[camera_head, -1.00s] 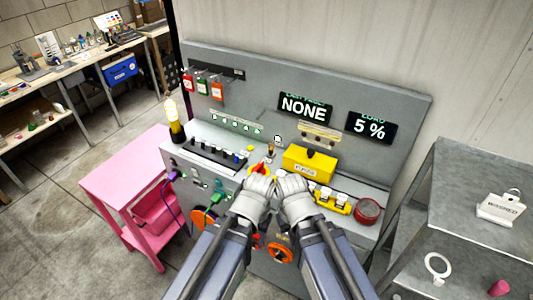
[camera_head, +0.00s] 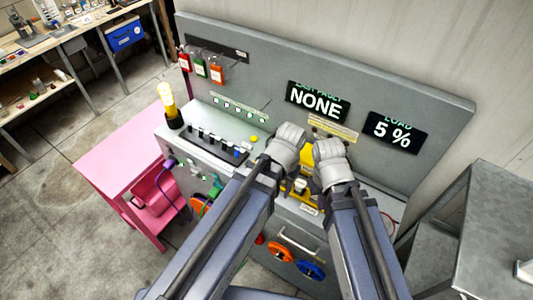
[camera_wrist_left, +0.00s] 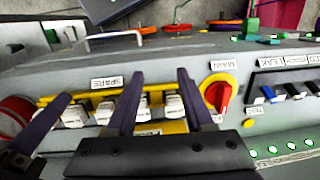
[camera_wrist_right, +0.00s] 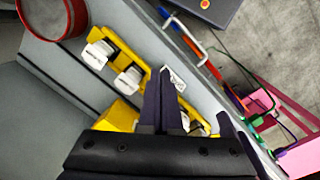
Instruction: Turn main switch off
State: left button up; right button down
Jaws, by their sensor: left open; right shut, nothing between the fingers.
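The main switch (camera_wrist_left: 218,95) is a red rotary knob on a yellow round plate under a MAIN label, seen in the left wrist view. The arms hide it in the head view. My left gripper (camera_wrist_left: 158,85) is open over the white SPARE blocks (camera_wrist_left: 104,108) on a yellow strip, with one finger close beside the switch but apparently apart from it. My right gripper (camera_wrist_right: 161,78) is shut and empty, pointing at the bench near the yellow strip. In the head view the left hand (camera_head: 288,146) and right hand (camera_head: 329,160) are side by side; their fingertips are hidden.
The grey panel (camera_head: 245,85) rises behind the bench with NONE (camera_head: 317,103) and 5 % (camera_head: 394,132) displays. A row of black switches (camera_head: 213,143) and a yellow lamp (camera_head: 170,104) are left. A pink table (camera_head: 125,145) and grey shelf (camera_head: 475,220) flank the bench.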

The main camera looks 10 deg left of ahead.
pick_arm(q)
jog(key=shift+h, duration=0.5)
jog(key=w+a+r, duration=0.1)
jog(key=w+a, duration=0.2)
jog(key=w, duration=0.1)
jog(key=w+a+p, duration=0.1)
jog(key=w+a, duration=0.2)
jog(key=w, duration=0.1)
jog(key=w+a+r+p, duration=0.1)
jog(key=w+a, duration=0.2)
jog(key=w, duration=0.1)
jog(key=shift+w+r, duration=0.25)
jog(key=shift+r, duration=0.05)
notch_tip(320, 180, down, 8)
jog(key=b, duration=0.8)
pick_arm(e)
notch_tip(320, 180, down, 5)
jog(key=shift+w+f, duration=0.15)
pick_arm(q)
jog(key=shift+r, duration=0.1)
grip_shut()
